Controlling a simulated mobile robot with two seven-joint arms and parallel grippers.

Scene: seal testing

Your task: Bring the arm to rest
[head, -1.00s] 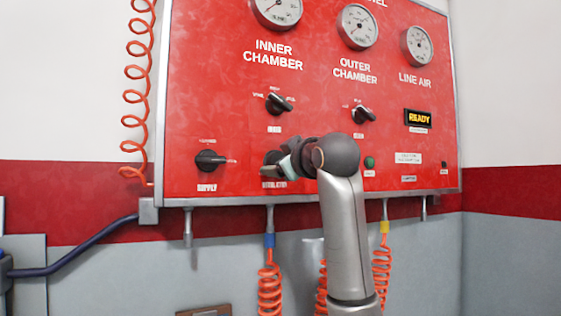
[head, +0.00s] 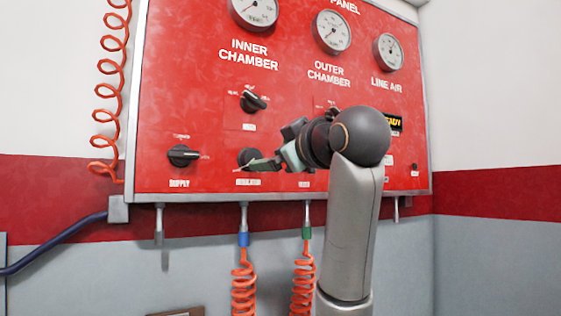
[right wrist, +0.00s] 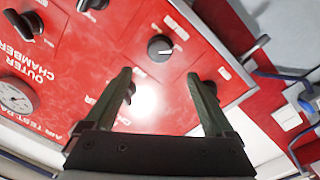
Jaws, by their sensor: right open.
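My right arm rises in front of the red test panel (head: 215,120) in the head view. Its right gripper (head: 262,165) points left, with its fingers close in front of the regulator knob (head: 248,157) and partly overlapping it. Whether they touch the knob cannot be told from this view. In the right wrist view the gripper (right wrist: 160,85) is open, its two dark green fingers spread wide with nothing held between them. A black round knob (right wrist: 160,48) shows on the panel beyond the fingertips. My left gripper is not in view.
The supply knob (head: 183,155) and inner chamber knob (head: 253,101) stick out from the panel. Orange coiled hoses (head: 244,285) hang below it, and another coil (head: 110,85) hangs at its left. Floor-side wall space to the right is clear.

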